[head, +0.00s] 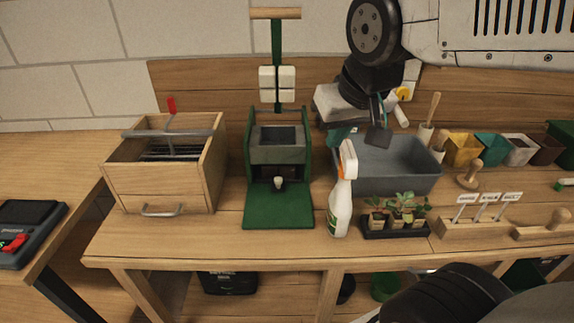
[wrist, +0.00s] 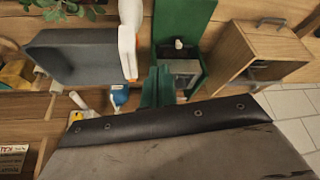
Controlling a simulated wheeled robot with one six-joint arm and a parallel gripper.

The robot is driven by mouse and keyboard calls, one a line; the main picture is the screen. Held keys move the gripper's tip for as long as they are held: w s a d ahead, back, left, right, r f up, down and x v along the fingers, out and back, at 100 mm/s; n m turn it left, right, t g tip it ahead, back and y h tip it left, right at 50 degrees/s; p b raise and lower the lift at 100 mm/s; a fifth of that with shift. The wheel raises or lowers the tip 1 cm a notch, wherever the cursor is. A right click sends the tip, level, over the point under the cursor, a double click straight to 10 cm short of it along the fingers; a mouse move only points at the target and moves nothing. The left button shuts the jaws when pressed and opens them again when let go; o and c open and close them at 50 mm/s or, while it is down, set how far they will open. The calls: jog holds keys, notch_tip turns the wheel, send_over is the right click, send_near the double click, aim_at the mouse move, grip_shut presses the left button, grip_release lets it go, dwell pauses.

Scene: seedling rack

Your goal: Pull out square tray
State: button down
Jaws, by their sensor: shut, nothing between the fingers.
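A grey, square, box-like tray part (head: 278,153) sits inside a green press frame (head: 278,215) with a tall wooden-topped handle. A pale knob (head: 278,183) shows low at its front. In the wrist view the tray (wrist: 188,70) is partly visible between the green walls, and the knob (wrist: 179,44) shows beyond it. I cannot tell a separate tray edge clearly. My gripper (head: 341,135) is to the right of the press, above the bench and near the grey basin. Its teal fingers (wrist: 157,88) are shut and empty, apart from the tray. The spray bottle partly hides them.
A white spray bottle (head: 341,205) stands close to the right of the press. A grey basin (head: 405,168) and potted seedlings (head: 398,228) are further right. A wooden box with a drawer (head: 158,187) stands left. Bare bench lies between box and press.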

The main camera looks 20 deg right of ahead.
jog(key=w+a+f+m, duration=0.15)
jog(key=w+f, duration=0.25)
jog(key=w, duration=0.5)
jog(key=m+g+h, duration=0.1)
jog(key=m+g, duration=0.1)
send_near(281, 169)
jog(key=shift+t, duration=0.3)
jog(key=f, duration=0.7)
jog(key=shift+w+f, duration=0.25)
jog(key=shift+f, duration=0.05)
